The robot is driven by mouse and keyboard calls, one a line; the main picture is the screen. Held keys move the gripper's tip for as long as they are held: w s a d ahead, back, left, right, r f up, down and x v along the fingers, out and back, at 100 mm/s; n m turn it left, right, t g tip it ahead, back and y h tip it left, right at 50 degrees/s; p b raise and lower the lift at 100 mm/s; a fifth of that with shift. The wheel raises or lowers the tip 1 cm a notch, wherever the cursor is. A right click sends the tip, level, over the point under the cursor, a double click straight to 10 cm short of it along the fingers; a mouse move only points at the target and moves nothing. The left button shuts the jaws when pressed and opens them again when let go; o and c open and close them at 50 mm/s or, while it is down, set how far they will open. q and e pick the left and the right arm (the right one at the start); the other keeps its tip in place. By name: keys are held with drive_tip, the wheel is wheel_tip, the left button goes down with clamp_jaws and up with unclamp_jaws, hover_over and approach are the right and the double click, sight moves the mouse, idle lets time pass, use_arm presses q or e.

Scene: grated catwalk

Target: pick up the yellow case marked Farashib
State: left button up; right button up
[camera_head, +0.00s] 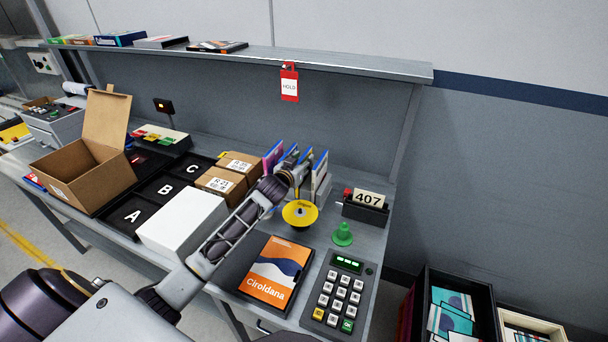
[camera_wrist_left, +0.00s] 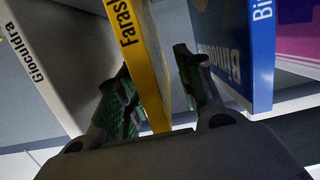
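The yellow case marked "Farash…" (camera_wrist_left: 147,50) stands upright on edge in the left wrist view, with the end of its name cut off. My left gripper (camera_wrist_left: 157,85) is open, with one green-padded finger on each side of this case. The left finger is close against the case; a gap shows on the right finger's side. My right gripper is not in view.
A white Gioculdra case (camera_wrist_left: 55,65) stands left of the yellow one and a blue case (camera_wrist_left: 235,50) stands right. In front are a yellow disc (camera_head: 299,214), an orange Ciroldana case (camera_head: 270,285), a green cone (camera_head: 342,235) and a keypad (camera_head: 338,292).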

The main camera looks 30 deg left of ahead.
use_arm(q)
drive_tip(key=shift+w, duration=0.2)
clamp_jaws()
idle(0.4)
